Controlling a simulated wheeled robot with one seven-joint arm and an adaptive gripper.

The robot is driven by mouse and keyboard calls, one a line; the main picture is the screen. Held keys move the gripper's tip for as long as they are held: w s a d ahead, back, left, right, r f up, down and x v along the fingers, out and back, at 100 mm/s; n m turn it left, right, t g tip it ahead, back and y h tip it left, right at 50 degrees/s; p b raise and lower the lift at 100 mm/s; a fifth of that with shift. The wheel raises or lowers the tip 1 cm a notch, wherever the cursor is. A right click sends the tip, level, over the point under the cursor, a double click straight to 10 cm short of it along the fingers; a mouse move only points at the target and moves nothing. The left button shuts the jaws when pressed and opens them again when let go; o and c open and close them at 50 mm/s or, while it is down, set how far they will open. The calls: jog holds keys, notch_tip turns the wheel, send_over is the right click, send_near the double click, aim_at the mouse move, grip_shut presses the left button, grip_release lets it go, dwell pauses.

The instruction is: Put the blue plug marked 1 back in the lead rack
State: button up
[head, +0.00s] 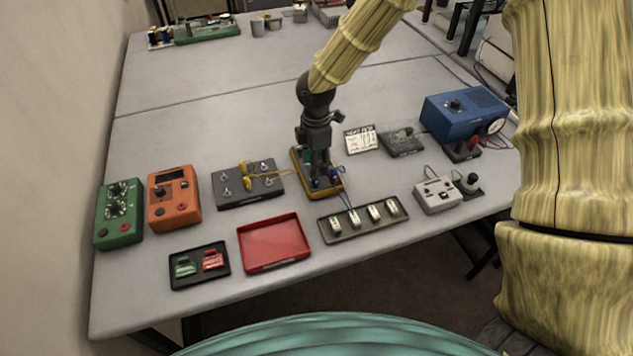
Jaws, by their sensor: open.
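My gripper (319,172) points down over a yellow-edged board (329,191) in the middle of the table. It hides much of that board. Small blue parts show at the board's front by the fingertips; I cannot read any number, so I cannot tell which is the plug marked 1. My gripper is open; whether its fingers stand around a plug or touch one cannot be made out. A blue lead (347,199) runs from the board toward a dark tray (350,233) with several white blocks just in front. I cannot tell for certain which thing is the lead rack.
Left are a green box (118,213), an orange meter (173,199) and a grey board (247,193) with yellow leads. A red tray (273,243) and a black tray (199,279) lie in front. Right are a white box (436,195) and a blue box (464,107).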

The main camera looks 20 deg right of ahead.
jog(key=f, duration=0.1)
jog(key=f+b, duration=0.1)
jog(key=f, duration=0.1)
jog(key=f+b, duration=0.1)
jog(key=shift+w+f, duration=0.25)
jog(key=shift+f, duration=0.1)
jog(key=shift+s+f, duration=0.15)
jog(key=shift+f, duration=0.45)
jog(key=shift+f+b, duration=0.35)
jog(key=shift+a+r, duration=0.1)
jog(key=shift+p, duration=0.5)
grip_shut()
